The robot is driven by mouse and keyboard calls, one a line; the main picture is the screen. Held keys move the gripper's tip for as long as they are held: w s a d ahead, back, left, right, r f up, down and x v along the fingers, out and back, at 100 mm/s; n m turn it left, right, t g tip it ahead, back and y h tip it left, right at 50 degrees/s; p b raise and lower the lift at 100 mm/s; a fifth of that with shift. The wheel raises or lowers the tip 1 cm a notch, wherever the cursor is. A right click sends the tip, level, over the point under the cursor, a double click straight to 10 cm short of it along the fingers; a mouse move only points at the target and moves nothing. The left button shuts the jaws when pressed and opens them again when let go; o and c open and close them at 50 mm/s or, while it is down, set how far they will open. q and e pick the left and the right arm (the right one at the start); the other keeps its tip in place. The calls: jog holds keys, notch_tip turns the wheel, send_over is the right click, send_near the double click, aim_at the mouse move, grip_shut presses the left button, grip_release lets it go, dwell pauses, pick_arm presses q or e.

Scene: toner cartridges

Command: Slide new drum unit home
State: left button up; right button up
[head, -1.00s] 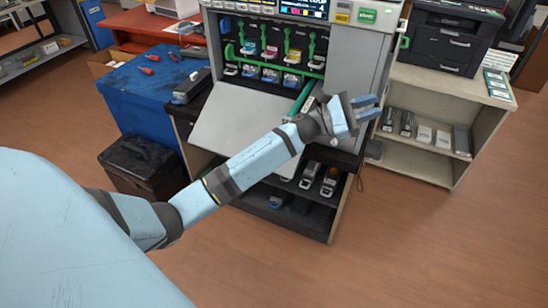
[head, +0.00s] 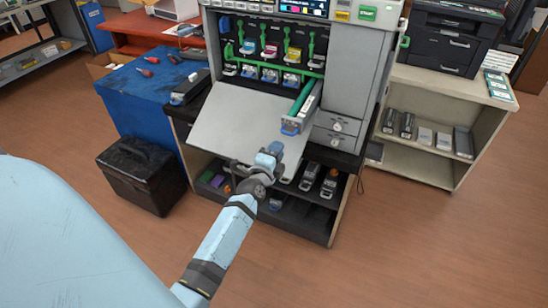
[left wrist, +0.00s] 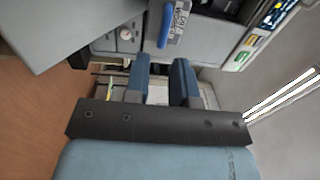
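The drum unit (head: 306,104) is a long grey piece with a green top. It sticks out of the right part of the open printer (head: 355,75), over the lowered front door (head: 235,120). Its blue front handle (head: 290,129) faces me and also shows at the top of the left wrist view (left wrist: 166,25), beside a printed label. My left gripper (head: 271,152) is in front of the handle and apart from it, near the door's front edge. In the left wrist view its two blue fingers (left wrist: 162,62) are apart with nothing held. My right gripper is out of view.
Green levers and several coloured cartridges (head: 270,50) fill the printer opening. A dark shelf (head: 300,215) with cartridges stands below. A blue cabinet (head: 150,90) and a black box (head: 142,175) are at left. A cream shelf (head: 425,160) is at right, with clear floor in front.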

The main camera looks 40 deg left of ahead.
aim_at(287, 133)
pick_arm(q)
jog(key=x, duration=0.7)
jog(key=shift+w+r, duration=0.25)
jog(key=shift+r, duration=0.05)
grip_shut()
jog(key=shift+r+p, duration=1.1)
jog(key=shift+p, duration=0.05)
jog(key=shift+r+p, duration=0.55)
jog(key=shift+p, duration=0.15)
